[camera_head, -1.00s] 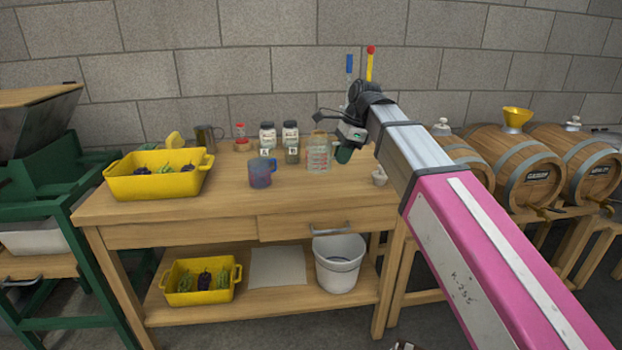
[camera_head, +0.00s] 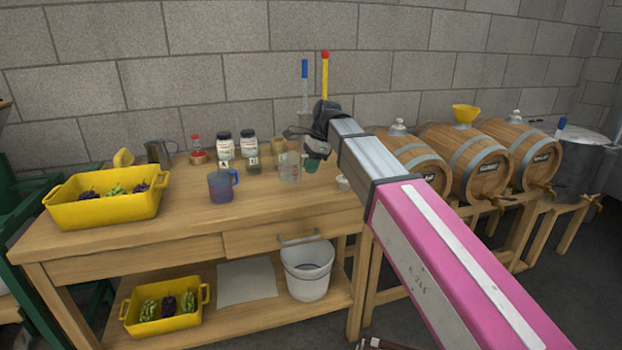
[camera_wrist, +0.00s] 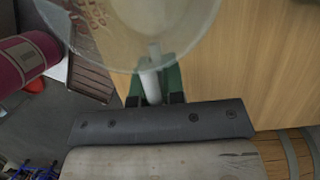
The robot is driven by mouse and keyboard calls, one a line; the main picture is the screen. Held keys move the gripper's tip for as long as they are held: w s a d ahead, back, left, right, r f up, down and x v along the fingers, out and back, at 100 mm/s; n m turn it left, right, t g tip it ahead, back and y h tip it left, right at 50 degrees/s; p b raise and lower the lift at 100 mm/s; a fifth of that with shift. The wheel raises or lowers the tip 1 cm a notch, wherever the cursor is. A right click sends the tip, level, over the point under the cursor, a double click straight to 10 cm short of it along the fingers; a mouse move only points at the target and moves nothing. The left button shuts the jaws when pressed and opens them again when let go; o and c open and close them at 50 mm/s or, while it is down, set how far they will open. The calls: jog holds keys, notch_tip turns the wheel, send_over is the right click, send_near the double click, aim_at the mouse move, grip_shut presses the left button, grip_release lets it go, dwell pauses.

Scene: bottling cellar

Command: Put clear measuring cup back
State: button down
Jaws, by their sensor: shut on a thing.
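The clear measuring cup (camera_head: 290,166) shows in the head view above or at the back right part of the wooden workbench (camera_head: 190,215). I cannot tell whether its base touches the top. My gripper (camera_head: 313,160) is to its right and shut on its handle. In the wrist view the round, see-through cup (camera_wrist: 125,30) fills the upper middle, and its pale handle (camera_wrist: 149,84) is between the green fingers of my gripper (camera_wrist: 158,85). Reddish markings show on the cup.
A blue-purple mug (camera_head: 220,187), two lidded jars (camera_head: 225,147) and a small white bowl (camera_head: 343,183) are near the cup. A yellow crate (camera_head: 105,208) stands at the bench's left. Barrels (camera_head: 478,165) stand to the right. The bench's front middle is clear.

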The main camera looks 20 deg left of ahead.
jog(key=shift+w+f, duration=0.15)
jog(key=shift+w, duration=0.05)
jog(key=shift+f, duration=2)
jog(key=shift+f, duration=0.1)
jog(key=c, duration=1.2)
grip_release()
jog(key=v, duration=1.2)
jog(key=shift+s, duration=0.1)
